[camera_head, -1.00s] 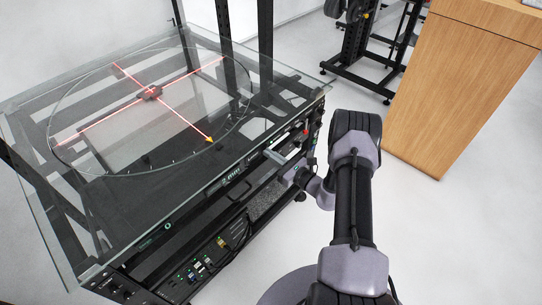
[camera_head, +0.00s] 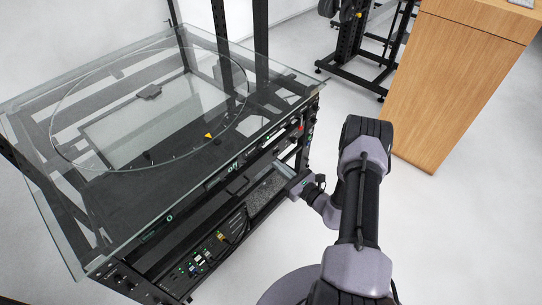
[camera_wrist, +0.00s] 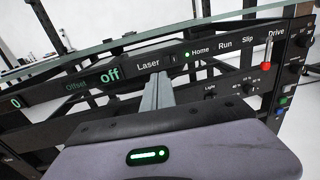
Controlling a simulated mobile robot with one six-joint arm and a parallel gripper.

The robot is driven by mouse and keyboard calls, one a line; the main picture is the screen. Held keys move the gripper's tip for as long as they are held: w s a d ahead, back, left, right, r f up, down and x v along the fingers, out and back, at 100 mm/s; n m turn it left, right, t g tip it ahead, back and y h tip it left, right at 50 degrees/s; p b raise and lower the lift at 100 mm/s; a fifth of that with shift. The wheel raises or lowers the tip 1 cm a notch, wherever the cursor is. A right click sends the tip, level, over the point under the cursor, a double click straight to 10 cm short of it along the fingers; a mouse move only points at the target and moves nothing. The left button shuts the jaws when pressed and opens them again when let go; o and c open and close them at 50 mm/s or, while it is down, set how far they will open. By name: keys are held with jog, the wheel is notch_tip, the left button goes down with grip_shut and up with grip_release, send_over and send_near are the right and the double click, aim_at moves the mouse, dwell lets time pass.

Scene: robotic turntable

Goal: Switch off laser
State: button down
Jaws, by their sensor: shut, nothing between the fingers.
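The turntable's glass disc (camera_head: 185,110) shows no red laser lines. A small dark block sits near its middle. The black control panel (camera_wrist: 210,55) fills the wrist view, with a "Laser" label and a small switch (camera_wrist: 174,59) just right of it. The display (camera_wrist: 109,75) left of the label reads "off" in green. My gripper (camera_wrist: 163,76) is shut and empty, its fingers pointing at the panel just below the laser switch. I cannot tell whether the tips touch it. In the head view my gripper (camera_head: 281,168) is at the panel's front side.
The glass tabletop's edge (camera_head: 130,240) overhangs the black frame. A red-topped Drive lever (camera_wrist: 267,62) and more knobs are to the right on the panel. A wooden cabinet (camera_head: 450,85) stands right of my arm. The floor between is clear.

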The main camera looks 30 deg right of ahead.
jog(key=v, duration=0.3)
jog(key=a+p+v, duration=0.1)
jog(key=v, duration=0.1)
jog(key=shift+s, duration=0.1)
